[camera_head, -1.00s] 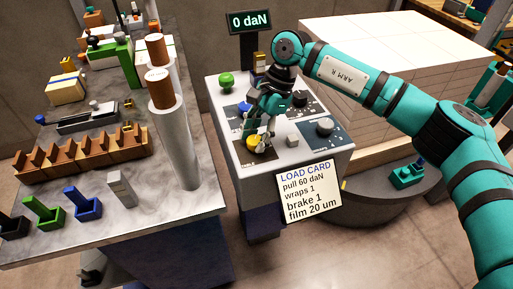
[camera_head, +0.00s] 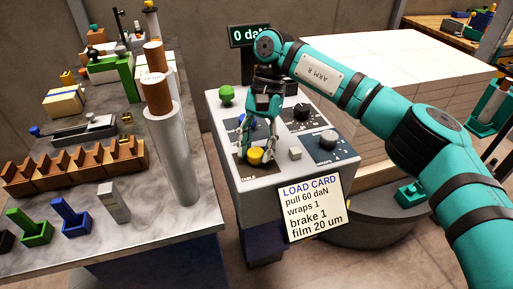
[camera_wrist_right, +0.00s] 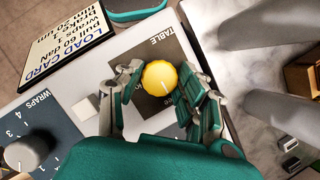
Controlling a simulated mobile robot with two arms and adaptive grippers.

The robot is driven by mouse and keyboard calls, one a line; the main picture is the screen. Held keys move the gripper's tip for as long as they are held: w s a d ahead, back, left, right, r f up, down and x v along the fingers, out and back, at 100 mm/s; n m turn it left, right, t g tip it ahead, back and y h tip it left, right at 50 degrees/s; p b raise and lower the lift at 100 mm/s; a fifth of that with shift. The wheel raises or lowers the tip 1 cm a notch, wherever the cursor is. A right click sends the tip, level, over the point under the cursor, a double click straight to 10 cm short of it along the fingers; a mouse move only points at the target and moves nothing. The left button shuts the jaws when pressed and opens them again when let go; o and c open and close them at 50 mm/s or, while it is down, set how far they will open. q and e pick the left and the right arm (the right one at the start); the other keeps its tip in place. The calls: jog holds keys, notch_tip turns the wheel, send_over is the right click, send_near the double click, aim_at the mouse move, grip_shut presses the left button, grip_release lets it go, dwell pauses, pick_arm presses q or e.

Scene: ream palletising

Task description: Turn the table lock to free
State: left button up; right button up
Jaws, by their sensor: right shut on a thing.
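The table lock is a round yellow knob (camera_head: 255,156) on a dark plate at the front left corner of the grey console. The right wrist view shows the knob (camera_wrist_right: 160,78) with a short white line on top and the word TABLE on its plate (camera_wrist_right: 166,47). The plate's position words are mostly hidden, so I cannot read the setting. My left gripper is not in view.
Beside the knob are a small grey block (camera_head: 295,153), a grey WRAPS dial (camera_head: 328,137) and a black dial (camera_head: 302,111). A green knob (camera_head: 226,95) stands at the back. The load card (camera_head: 314,208) hangs at the front. A crowded marble table (camera_head: 150,215) is left.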

dwell(0.3)
jog(key=o, duration=1.1)
jog(key=shift+o, duration=0.2)
jog(key=v, duration=1.2)
